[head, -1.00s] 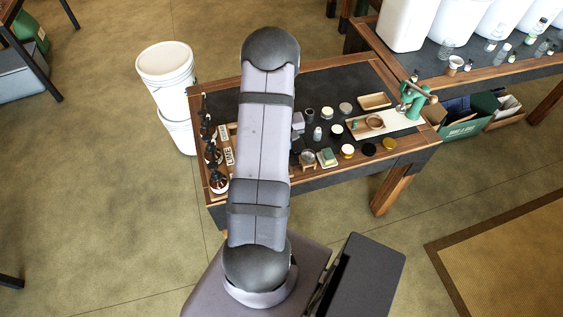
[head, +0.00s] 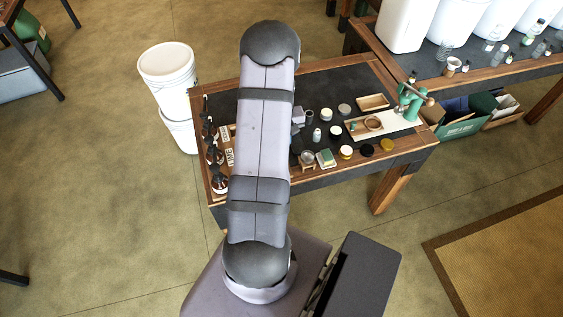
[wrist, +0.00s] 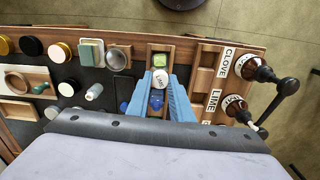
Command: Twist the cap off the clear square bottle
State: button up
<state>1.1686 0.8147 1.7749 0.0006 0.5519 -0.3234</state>
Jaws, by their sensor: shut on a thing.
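My gripper (wrist: 160,84) has two blue fingers in the wrist view. They are shut on a small round white cap (wrist: 160,78) with dark lettering. The cap sits between the fingertips, above a narrow wooden holder (wrist: 160,47). The clear square bottle cannot be made out under the cap; the fingers and cap hide that spot. A green piece (wrist: 158,58) and a blue piece (wrist: 156,101) show on either side of the cap. In the head view my arm hides most of my gripper and the holder.
Amber bottles (wrist: 258,68) stand in a wooden rack labelled CLOVE and LIME, close to the right. A sieve on a stand (wrist: 118,58) and a small clear bottle (wrist: 94,91) are to the left. The worktable (head: 330,88) also holds several jars and a green press (head: 410,100).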

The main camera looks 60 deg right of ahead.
jog(key=shift+d, duration=0.1)
jog(key=shift+d+f+b, duration=0.15)
jog(key=shift+f+b, duration=0.1)
jog(key=shift+b, duration=0.1)
jog(key=d+f+b, duration=0.2)
jog(key=d+b, duration=0.1)
jog(key=b, duration=0.1)
jog(key=d+f+b, duration=0.3)
jog(key=d+b, duration=0.1)
jog(key=d+f+b, duration=0.2)
jog(key=d+b, duration=0.2)
jog(key=shift+d+f+b, duration=0.15)
jog(key=shift+f+b, duration=0.05)
jog(key=shift+b, duration=0.1)
jog(key=shift+s+d+f+b, duration=0.15)
jog(key=shift+s+d+b, duration=0.05)
jog(key=shift+d+b, duration=0.4)
jog(key=shift+d, duration=0.1)
jog(key=shift+f+b, duration=1.85)
jog(key=shift+f, duration=0.4)
